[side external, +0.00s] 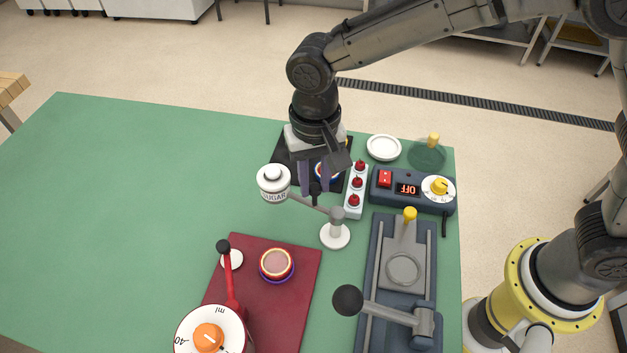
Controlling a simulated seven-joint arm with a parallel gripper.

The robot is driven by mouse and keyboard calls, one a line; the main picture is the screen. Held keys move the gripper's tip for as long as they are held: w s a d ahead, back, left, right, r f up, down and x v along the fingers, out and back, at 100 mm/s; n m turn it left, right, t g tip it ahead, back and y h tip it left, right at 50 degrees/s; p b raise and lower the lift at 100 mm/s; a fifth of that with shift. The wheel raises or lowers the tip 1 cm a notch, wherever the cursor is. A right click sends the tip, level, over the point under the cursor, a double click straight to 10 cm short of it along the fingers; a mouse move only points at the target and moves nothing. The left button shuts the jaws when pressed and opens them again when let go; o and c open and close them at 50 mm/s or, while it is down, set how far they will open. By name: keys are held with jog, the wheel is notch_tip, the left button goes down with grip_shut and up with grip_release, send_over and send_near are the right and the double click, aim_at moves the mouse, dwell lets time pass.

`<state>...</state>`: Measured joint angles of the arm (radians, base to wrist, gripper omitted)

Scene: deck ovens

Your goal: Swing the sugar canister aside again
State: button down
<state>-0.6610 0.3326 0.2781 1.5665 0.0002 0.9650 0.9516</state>
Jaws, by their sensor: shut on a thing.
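The white sugar canister (273,184), lettered SUGAR, hangs at the end of a grey swing arm (312,204) that turns on a white-based post (335,236). The arm points up and to the left from the post. My gripper (315,188) points down over the swing arm, just right of the canister. Its fingers are shut on a dark knob (316,196) that stands on the swing arm; the fingers partly hide it. Behind my gripper, a black mat (285,149) with a blue-rimmed round thing is partly hidden.
Right of my gripper stand a white strip with red knobs (355,200), a control box (392,200) reading OFF, and a white dish (384,147). A press with a black-ball lever (347,300) and a red board (290,305) are in front. The table's left (110,200) is clear.

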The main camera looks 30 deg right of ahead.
jog(key=shift+w+r, duration=0.1)
dwell(0.4)
jog(key=c, duration=0.7)
grip_release()
jog(key=shift+o, duration=0.2)
notch_tip(320, 180, up, 14)
